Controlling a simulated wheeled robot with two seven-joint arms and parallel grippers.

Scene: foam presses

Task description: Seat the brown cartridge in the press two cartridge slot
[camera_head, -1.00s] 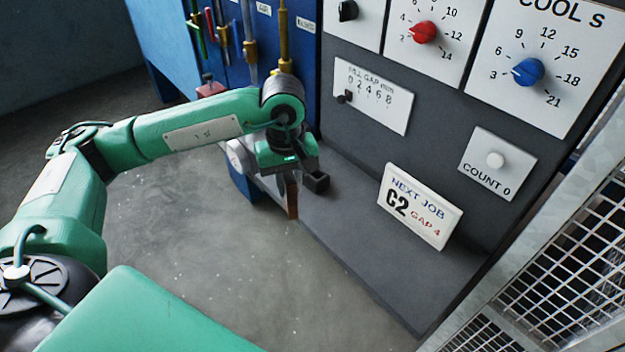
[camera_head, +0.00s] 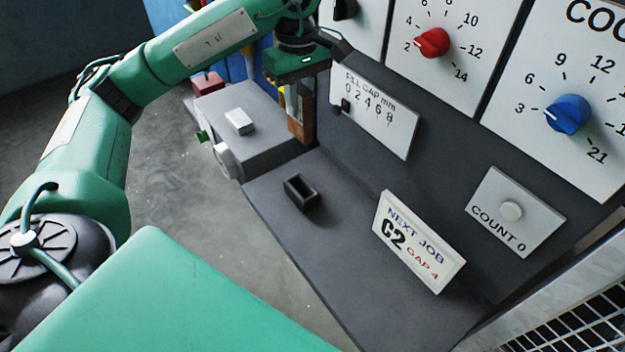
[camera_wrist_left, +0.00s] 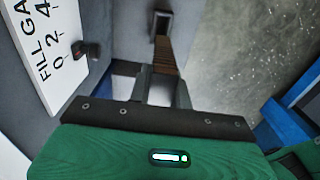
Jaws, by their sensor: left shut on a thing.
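The brown cartridge (camera_head: 296,128) is upright in my left gripper (camera_head: 300,98), at the back of the ledge beside the panel. Its brown side also shows in the left wrist view (camera_wrist_left: 167,58), between the gripper's fingers (camera_wrist_left: 163,84). The gripper is shut on its upper part. A dark open-topped rectangular slot (camera_head: 301,193) stands empty on the grey ledge, nearer to me than the cartridge and apart from it. The slot also shows past the cartridge in the left wrist view (camera_wrist_left: 162,20). My right gripper is not in view.
The grey panel carries a fill gap scale (camera_head: 375,112), red knob (camera_head: 432,42), blue knob (camera_head: 568,113) and count button (camera_head: 511,211). A sign reading C2, gap 4 (camera_head: 419,241) leans on the ledge (camera_head: 345,265). A grey block (camera_head: 265,150) stands left; mesh fencing (camera_head: 570,325) is right.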

